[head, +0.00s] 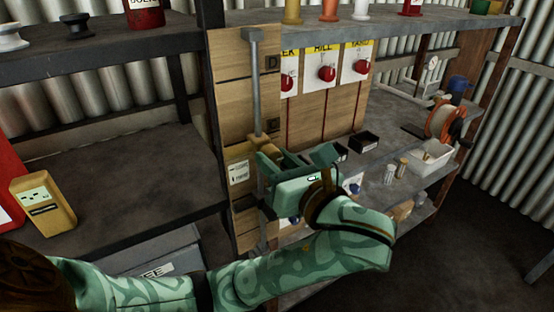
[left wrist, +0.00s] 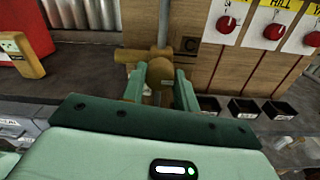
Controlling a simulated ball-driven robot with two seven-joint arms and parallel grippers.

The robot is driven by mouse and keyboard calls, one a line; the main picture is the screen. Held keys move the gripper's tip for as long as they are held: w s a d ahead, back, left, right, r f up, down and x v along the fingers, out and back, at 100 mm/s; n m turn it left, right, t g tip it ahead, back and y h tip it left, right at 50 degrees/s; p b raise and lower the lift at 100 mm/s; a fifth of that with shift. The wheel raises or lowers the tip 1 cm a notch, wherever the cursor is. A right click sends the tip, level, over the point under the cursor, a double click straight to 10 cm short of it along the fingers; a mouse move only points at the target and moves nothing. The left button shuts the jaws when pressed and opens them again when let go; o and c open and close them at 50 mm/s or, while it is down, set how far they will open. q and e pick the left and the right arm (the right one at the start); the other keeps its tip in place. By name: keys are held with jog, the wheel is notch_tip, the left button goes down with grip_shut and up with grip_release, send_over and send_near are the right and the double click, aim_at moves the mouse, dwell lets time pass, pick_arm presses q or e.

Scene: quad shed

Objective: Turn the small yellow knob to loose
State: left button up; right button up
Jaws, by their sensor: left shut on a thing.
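The small yellow knob (left wrist: 158,74) sits at the foot of a grey vertical pipe, on a brass-coloured fitting, in the left wrist view. My left gripper (left wrist: 161,86) has its two green fingers on either side of the knob and is shut on it. In the head view my left gripper (head: 272,160) is at the pipe (head: 255,85) in front of the wooden panel, and it hides most of the knob. How far the knob is turned cannot be told. My right gripper is in neither view.
White cards with red knobs (head: 327,73) hang on the panel to the right. Small black trays (head: 364,142), a white bin (head: 430,158) and an orange reel (head: 445,122) stand on the right shelf. A yellow meter (head: 43,206) stands on the left shelf.

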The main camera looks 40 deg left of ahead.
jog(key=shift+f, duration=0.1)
pick_arm(q)
jog(key=n+b, duration=0.2)
jog(key=n, duration=0.1)
jog(key=shift+w+f, duration=0.1)
jog(key=shift+f, duration=0.1)
jog(key=n+b, duration=0.3)
jog(key=shift+n, duration=0.4)
jog(key=shift+n+b, duration=0.35)
jog(key=shift+n, duration=0.15)
jog(key=n+b, duration=0.3)
jog(key=n, duration=0.1)
jog(key=n+b, duration=0.3)
jog(key=n, duration=0.1)
jog(key=shift+r+n, duration=0.15)
jog(key=shift+n, duration=0.15)
jog(key=shift+r+n+h+b, duration=0.1)
jog(key=shift+n+h+b, duration=0.25)
jog(key=shift+n, duration=0.35)
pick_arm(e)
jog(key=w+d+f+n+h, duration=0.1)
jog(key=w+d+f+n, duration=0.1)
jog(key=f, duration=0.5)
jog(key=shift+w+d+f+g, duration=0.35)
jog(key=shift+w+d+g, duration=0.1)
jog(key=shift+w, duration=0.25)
